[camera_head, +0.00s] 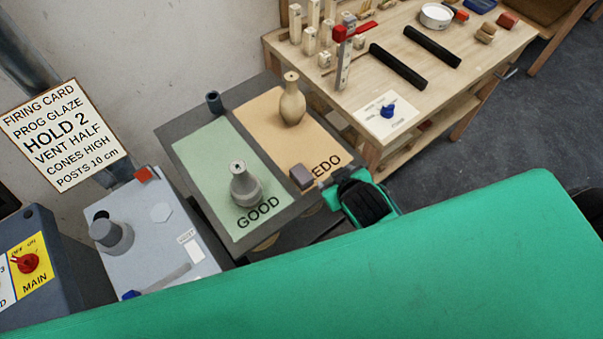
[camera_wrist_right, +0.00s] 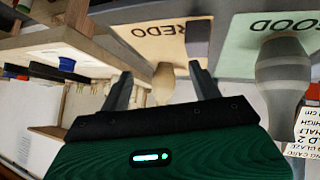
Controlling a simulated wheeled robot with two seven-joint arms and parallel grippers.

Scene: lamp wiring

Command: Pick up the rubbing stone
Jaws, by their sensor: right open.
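The rubbing stone appears to be a small grey-purple block (camera_head: 301,177) at the front edge of the tan REDO mat, beside the green GOOD mat. In the right wrist view the block (camera_wrist_right: 197,38) lies just beyond the fingertip on the picture's right. My right gripper (camera_head: 324,182) is just to the right of the block in the head view, its fingers pointing towards it. In the wrist view its two fingers (camera_wrist_right: 162,72) are spread apart with nothing held between them. I cannot tell how high the fingers are above the mat. My left gripper is not in view.
A tan vase (camera_head: 291,103) stands on the REDO mat (camera_head: 263,108). A grey vase (camera_head: 244,187) stands on the GOOD mat (camera_head: 201,150). A dark cup (camera_head: 214,102) is at the back. A wooden bench (camera_head: 455,75) with tools is at right, a grey machine (camera_head: 150,235) at left.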

